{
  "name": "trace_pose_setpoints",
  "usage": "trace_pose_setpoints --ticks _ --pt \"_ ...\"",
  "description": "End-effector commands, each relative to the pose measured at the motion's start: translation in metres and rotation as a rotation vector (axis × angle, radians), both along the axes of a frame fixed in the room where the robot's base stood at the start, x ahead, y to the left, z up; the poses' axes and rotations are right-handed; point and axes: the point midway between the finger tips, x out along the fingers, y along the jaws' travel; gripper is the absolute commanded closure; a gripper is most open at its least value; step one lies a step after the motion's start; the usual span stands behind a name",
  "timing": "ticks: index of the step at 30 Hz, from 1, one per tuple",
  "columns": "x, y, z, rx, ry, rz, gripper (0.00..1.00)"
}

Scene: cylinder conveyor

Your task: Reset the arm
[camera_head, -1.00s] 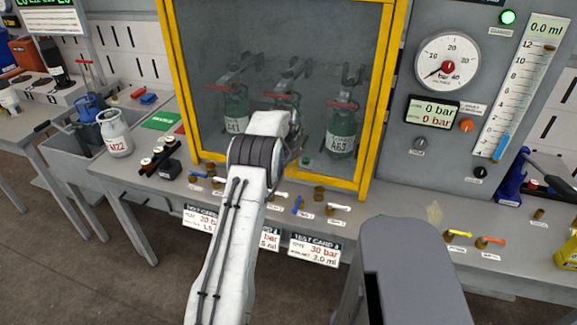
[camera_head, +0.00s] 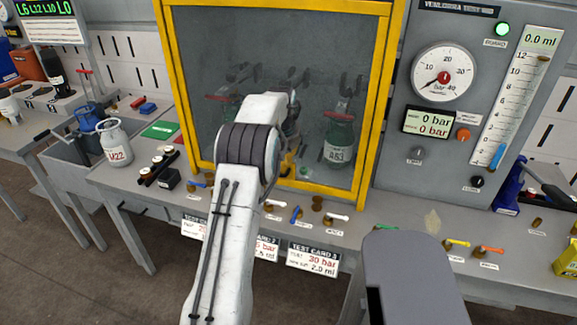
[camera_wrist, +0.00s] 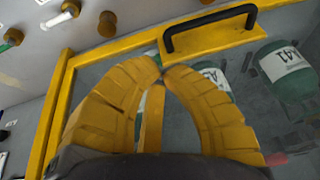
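My arm reaches up in front of the yellow-framed test cabinet (camera_head: 376,120). In the head view my gripper (camera_head: 289,168) is mostly hidden behind my own wrist. Behind the pane stand green cylinders with white labels, one marked A63 (camera_head: 338,140). In the wrist view another, labelled A41 (camera_wrist: 285,65), is at the right.
A gauge panel (camera_head: 405,170) stands right of the cabinet. A grey cylinder (camera_head: 115,143) marked M22 stands on the bench at left. Small valves line the bench's front, including a white-handled one (camera_head: 336,217). Test cards (camera_head: 312,258) hang below.

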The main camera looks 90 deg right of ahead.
Motion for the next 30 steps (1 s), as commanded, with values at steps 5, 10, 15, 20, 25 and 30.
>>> trace_pose_setpoints --ticks 5,10,15,20,25,30 --pt "0.0 0.008 0.021 -0.001 0.0 0.0 1.0" --pt "0.0 0.012 0.032 0.0 0.0 0.0 1.0" --pt "0.001 0.014 0.035 0.001 0.001 0.0 1.0" --pt "0.001 0.014 0.036 0.001 0.001 0.0 1.0" --pt "0.001 0.014 0.036 0.0 0.004 0.01 1.0" --pt "0.002 0.028 0.01 0.055 0.023 0.076 1.0"
